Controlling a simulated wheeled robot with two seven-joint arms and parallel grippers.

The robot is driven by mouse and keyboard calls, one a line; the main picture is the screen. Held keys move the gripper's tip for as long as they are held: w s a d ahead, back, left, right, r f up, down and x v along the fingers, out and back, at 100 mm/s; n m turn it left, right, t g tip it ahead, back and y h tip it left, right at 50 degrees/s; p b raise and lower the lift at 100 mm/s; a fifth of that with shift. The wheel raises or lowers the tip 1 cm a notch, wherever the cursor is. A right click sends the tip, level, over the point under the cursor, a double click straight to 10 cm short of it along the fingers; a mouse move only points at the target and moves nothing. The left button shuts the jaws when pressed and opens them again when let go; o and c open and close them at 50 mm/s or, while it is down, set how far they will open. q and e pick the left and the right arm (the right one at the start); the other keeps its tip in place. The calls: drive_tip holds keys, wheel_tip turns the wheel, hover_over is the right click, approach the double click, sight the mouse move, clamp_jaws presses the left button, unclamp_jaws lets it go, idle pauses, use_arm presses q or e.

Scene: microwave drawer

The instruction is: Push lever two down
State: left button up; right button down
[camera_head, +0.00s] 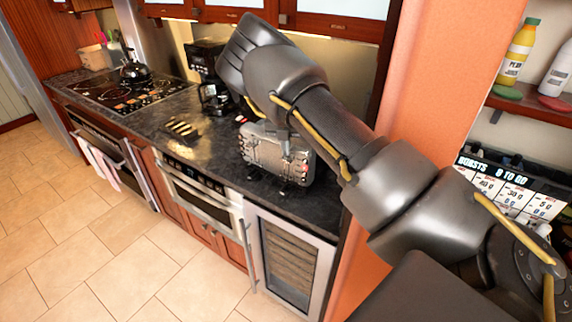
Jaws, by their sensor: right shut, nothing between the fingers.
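A silver metal toaster (264,153) stands on the dark counter near its right end, its broad front facing the room. Small reddish details show along its sides. Its levers are too small to tell apart. My right arm comes in from the right and bends above the toaster. The end of this arm is mostly hidden behind its own links. My left gripper is out of view.
A coffee maker (207,97) stands on the counter left of the toaster. A slotted item (182,128) lies nearer the counter's front. A kettle (134,70) sits on the cooktop (120,96). An orange wall (425,75) borders the counter on the right. The tiled floor in front is clear.

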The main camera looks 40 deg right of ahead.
drive_tip(key=shift+d+f+b, duration=0.1)
drive_tip(key=shift+f+b, duration=0.2)
drive_tip(key=shift+f, duration=0.65)
